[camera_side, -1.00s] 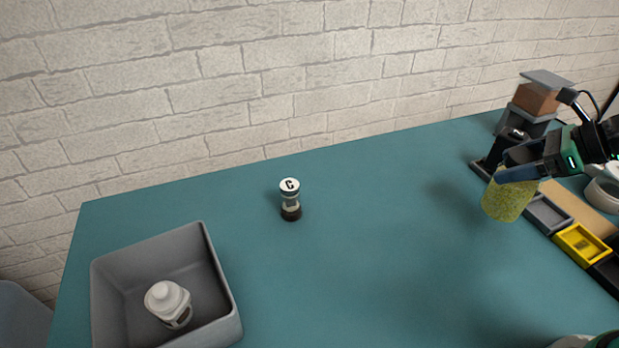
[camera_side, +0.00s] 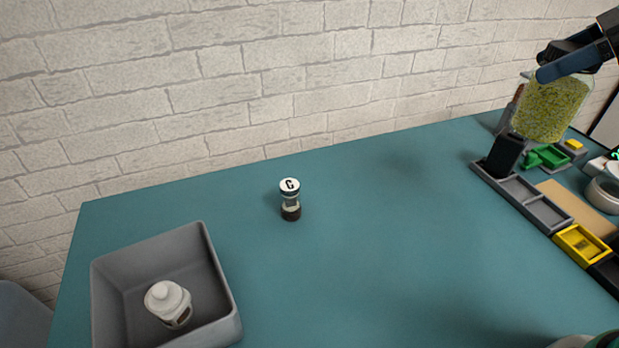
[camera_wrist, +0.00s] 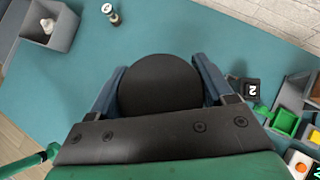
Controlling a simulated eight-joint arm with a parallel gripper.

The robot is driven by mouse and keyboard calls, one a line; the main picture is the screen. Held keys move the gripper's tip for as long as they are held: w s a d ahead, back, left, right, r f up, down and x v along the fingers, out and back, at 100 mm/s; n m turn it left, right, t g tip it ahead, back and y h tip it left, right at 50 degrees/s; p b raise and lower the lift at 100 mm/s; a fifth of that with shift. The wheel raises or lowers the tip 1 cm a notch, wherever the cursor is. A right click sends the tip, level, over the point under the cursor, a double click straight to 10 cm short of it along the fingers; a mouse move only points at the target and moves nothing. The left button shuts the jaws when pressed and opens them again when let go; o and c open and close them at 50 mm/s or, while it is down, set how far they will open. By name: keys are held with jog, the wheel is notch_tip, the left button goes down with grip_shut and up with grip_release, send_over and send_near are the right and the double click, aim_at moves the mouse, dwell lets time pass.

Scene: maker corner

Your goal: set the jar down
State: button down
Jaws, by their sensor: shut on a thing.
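The jar (camera_side: 552,108) is clear with yellow-green contents and shows at the upper right of the side view. It hangs in the air above the table's far right part, slightly tilted. My gripper (camera_side: 562,68) is shut on the jar near its top. In the wrist view, the jar's round black lid (camera_wrist: 160,88) sits between the two blue fingers, one on each side. The lid hides the jar's body and what is below it there.
A row of trays (camera_side: 545,212) runs along the right, with a black block (camera_side: 504,155) at its far end and green parts (camera_side: 547,156) beside it. A grey bin (camera_side: 222,290) holds a white bottle (camera_side: 168,303). A small labelled shaker (camera_side: 290,200) stands mid-table. Open teal table lies between.

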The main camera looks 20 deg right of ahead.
jog(key=s+a+n+g+y, duration=0.2)
jog(key=a+n+g+y, duration=0.3)
jog(key=a, duration=0.9)
jog(key=s+a+n+g+h, duration=0.1)
jog(key=s+a+n+g, duration=0.3)
jog(key=s+a+n, duration=0.55)
jog(key=shift+m, duration=0.85)
jog(key=f, duration=0.6)
jog(key=a+f, duration=0.1)
jog(key=f, duration=0.6)
jog(key=s+a+f, duration=0.1)
jog(key=f, duration=0.5)
jog(key=shift+f, duration=0.35)
grip_release()
jog(key=shift+w+r, duration=0.1)
